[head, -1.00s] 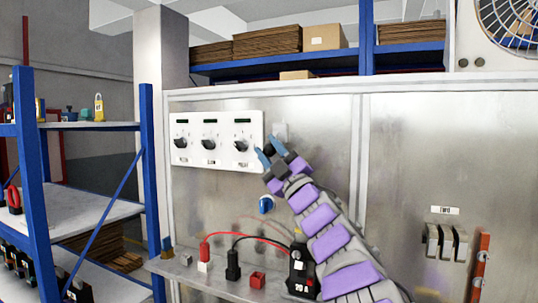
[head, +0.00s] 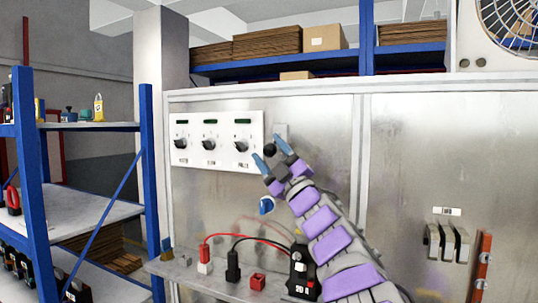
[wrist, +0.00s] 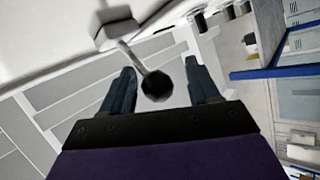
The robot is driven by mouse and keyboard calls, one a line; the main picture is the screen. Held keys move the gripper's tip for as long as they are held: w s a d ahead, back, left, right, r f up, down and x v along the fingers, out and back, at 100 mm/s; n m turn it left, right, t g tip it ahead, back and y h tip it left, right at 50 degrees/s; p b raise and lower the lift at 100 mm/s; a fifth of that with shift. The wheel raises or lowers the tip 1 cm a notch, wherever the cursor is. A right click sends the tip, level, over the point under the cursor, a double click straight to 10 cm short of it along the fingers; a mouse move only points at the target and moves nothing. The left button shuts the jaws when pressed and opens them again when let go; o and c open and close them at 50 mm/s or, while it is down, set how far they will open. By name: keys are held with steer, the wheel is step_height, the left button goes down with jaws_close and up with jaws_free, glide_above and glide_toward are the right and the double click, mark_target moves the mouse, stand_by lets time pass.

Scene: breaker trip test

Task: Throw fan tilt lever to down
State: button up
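The tilt lever has a pale base plate (head: 281,131) on the metal cabinet, right of the white dial panel, and a black ball knob (head: 270,150). In the wrist view its white base (wrist: 115,35), thin rod and black ball (wrist: 157,86) show clearly. My gripper (head: 268,152) is open at the lever. In the wrist view the ball lies between the two blue fingers of my gripper (wrist: 160,75), with a gap on each side. Neither finger visibly touches it.
The white panel (head: 217,141) with dark dials is just left of my gripper. A blue knob (head: 266,205) is below it. A ledge (head: 205,278) with red and black leads runs underneath. Grey levers (head: 447,243) are at the right. A blue shelf rack (head: 148,190) stands left.

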steer(key=shift+s+d+f, duration=0.3)
steer(key=shift+s+f, duration=0.05)
steer(key=shift+s, duration=0.1)
steer(key=p+v, duration=0.1)
steer(key=v, duration=1.5)
steer(key=shift+w+f+p, duration=0.2)
steer(key=shift+f+p, duration=0.1)
steer(key=shift+p, duration=0.1)
